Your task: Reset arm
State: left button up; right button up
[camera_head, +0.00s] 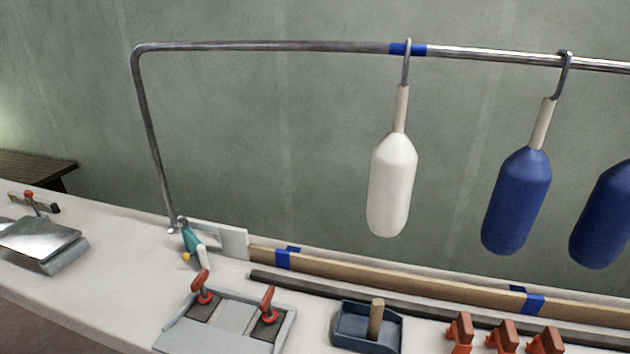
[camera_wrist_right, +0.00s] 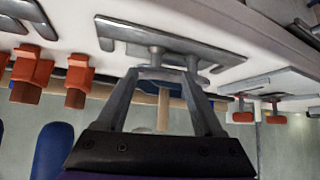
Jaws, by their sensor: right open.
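My right gripper (camera_wrist_right: 165,78) shows in the right wrist view with its two fingers spread apart. Nothing is clearly held between them. A shiny grey metal fitting (camera_wrist_right: 220,58) with a flat plate and two short posts lies just beyond the fingertips. I cannot tell whether the fingers touch it. The wrist view is upside down, with the white deck at the top. Neither of my arms shows in the head view, and my left gripper is in no view.
A white fender (camera_head: 391,185) and blue fenders (camera_head: 516,203) hang from a metal rail (camera_head: 250,47). On the white deck (camera_head: 110,265) stand a tray with red-handled levers (camera_head: 225,318), a dark blue box (camera_head: 350,330) with a wooden handle, and orange-brown blocks (camera_head: 503,335).

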jog(key=s+f+g, duration=0.2)
jog(key=s+g, duration=0.2)
jog(key=s, duration=0.6)
pick_arm(q)
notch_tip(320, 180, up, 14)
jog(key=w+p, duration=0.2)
jog(key=p, duration=1.1)
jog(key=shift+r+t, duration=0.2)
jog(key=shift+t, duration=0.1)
pick_arm(e)
notch_tip(320, 180, up, 14)
jog(key=w, duration=0.3)
jog(key=shift+d+t, duration=0.2)
jog(key=shift+t, duration=0.1)
jog(key=shift+s, duration=0.2)
jog(key=shift+w, duration=0.1)
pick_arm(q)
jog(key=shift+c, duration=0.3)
